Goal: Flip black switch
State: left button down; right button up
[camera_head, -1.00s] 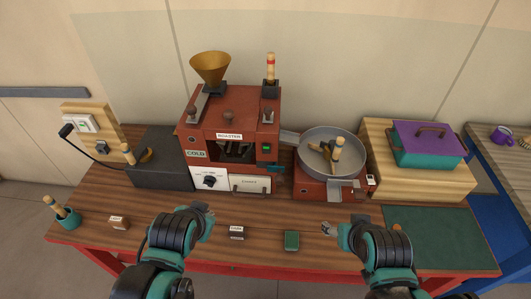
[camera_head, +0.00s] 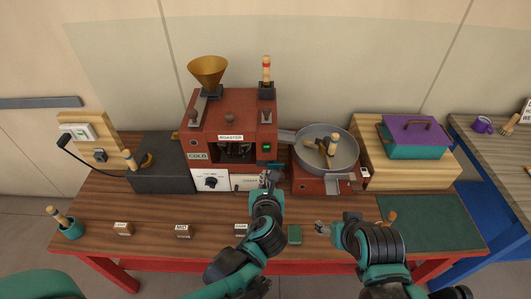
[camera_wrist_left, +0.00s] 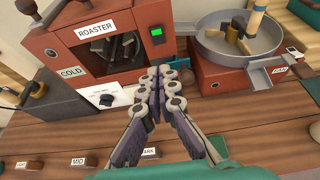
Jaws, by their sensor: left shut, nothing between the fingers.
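A small switch with a green light (camera_head: 266,147) is on the roaster's (camera_head: 231,110) front right, and it also shows in the left wrist view (camera_wrist_left: 157,34). A black knob (camera_head: 210,182) is on the white panel below. A small black-and-white switch (camera_head: 365,173) is on the right side of the round cooling pan's base. A black fitting (camera_head: 100,155) is on the wall board. My left gripper (camera_head: 271,178) is shut and empty, in front of the roaster's lower right. In the wrist view its fingertips (camera_wrist_left: 160,76) lie below the green light. My right gripper (camera_head: 322,228) is over the table's front; its jaw opening is unclear.
The cooling pan (camera_head: 352,158) with wooden-handled tools stands right of the roaster. Small labelled blocks (camera_head: 183,231) line the table front. A purple-lidded teal box (camera_head: 420,150) sits on a wooden stand at the right.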

dwell(0.3)
pick_arm(q)
jog(key=b, duration=0.3)
send_near(267, 146)
notch_tip(267, 146, down, 4)
jog(key=w, duration=0.4)
jog(key=shift+w+b, duration=0.25)
jog(key=shift+b, duration=0.15)
jog(key=shift+w+r, duration=0.2)
jog(key=shift+w, duration=0.5)
jog(key=shift+w+r, duration=0.3)
jog(key=shift+w, duration=0.1)
jog(key=shift+f, duration=0.1)
